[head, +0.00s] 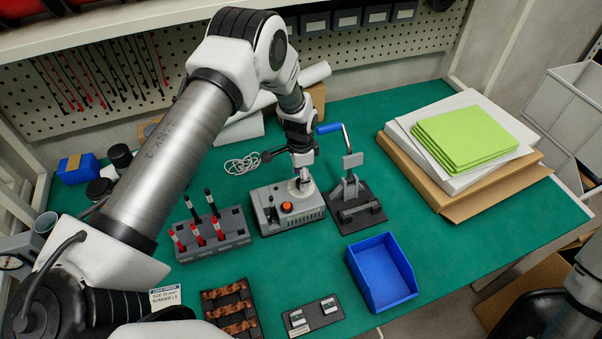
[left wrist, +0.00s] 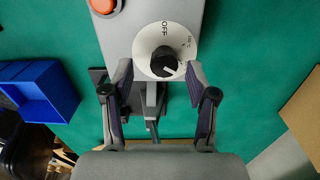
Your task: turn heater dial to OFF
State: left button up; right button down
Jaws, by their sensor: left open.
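The heater (head: 290,213) is a grey box on the green table in the head view, with an orange button (head: 287,207) on top. Its dial has a black knob (left wrist: 164,63) on a white round plate (left wrist: 183,38) printed with OFF. The knob's white pointer mark faces the lower right in the left wrist view, away from the OFF print at the top. My left gripper (left wrist: 160,73) is open, with one finger on each side of the knob and apart from it. In the head view, my left gripper (head: 301,160) points down over the dial, partly hiding it. My right gripper is out of view.
A black clamp (head: 354,208) with a blue handle stands right of the heater. A rack (head: 213,237) with red and black tools stands left. A blue bin (head: 384,275) is in front to the right. Green sheets (head: 465,138) lie on boxes at the right.

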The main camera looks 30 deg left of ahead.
pick_arm(q)
jog(key=shift+w+a+f, duration=0.15)
jog(key=shift+w+f, duration=0.05)
jog(key=shift+f, duration=0.4)
jog(key=shift+w+a+f, duration=0.1)
jog(key=shift+w+f, duration=0.1)
jog(key=shift+f, duration=0.35)
jog(key=shift+s+d+r, duration=0.1)
jog(key=shift+s+r, duration=0.1)
jog(key=shift+s, duration=0.05)
jog(key=c, duration=0.4)
jog(key=shift+d, duration=0.1)
jog(key=c, duration=0.6)
grip_shut()
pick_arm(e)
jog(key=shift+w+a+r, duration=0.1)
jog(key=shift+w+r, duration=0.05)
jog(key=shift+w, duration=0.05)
